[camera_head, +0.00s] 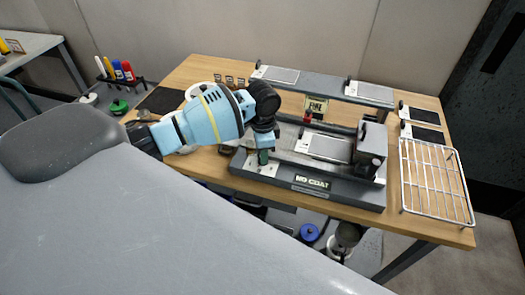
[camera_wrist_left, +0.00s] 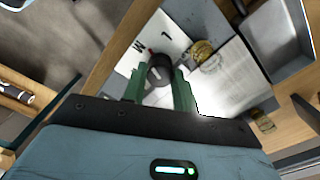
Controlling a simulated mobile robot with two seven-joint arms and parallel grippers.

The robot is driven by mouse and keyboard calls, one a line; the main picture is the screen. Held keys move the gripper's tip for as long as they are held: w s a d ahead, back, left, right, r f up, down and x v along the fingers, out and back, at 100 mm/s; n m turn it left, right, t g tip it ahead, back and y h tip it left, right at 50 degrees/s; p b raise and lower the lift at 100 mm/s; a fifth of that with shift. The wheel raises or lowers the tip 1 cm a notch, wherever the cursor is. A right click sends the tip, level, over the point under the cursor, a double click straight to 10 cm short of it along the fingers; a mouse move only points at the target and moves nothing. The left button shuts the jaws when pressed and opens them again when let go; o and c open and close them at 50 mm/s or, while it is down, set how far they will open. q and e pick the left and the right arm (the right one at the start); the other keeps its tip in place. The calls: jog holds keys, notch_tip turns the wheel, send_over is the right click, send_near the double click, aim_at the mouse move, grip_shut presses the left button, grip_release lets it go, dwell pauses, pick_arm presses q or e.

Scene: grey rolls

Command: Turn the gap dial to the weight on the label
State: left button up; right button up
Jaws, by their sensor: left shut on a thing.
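My left gripper (camera_head: 263,158) reaches down to the left end of the grey machine (camera_head: 300,188). In the left wrist view the green fingers of my left gripper (camera_wrist_left: 160,88) are shut on a dark round dial (camera_wrist_left: 160,68). A light mark shows on the dial. A white plate (camera_wrist_left: 138,48) around it carries dark letters; one looks like an M or W, and the rest are partly hidden. In the head view the fingers hide the dial. A small cream label (camera_head: 316,106) behind the machine reads FINE. My right gripper is out of view.
The machine's front sign (camera_head: 312,183) reads NO COAT. A white wire rack (camera_head: 436,180) stands at the right of the table. A raised grey shelf (camera_head: 325,87) with pale plates runs behind. Small dark-labelled jars (camera_head: 228,81) stand at the back left.

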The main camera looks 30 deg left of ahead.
pick_arm(q)
jog(key=shift+r+n, duration=0.1)
jog(key=shift+n, duration=1.4)
jog(key=o, duration=1)
jog(key=shift+c, duration=0.2)
jog(key=shift+r, duration=3.9)
jog(key=shift+f, duration=0.1)
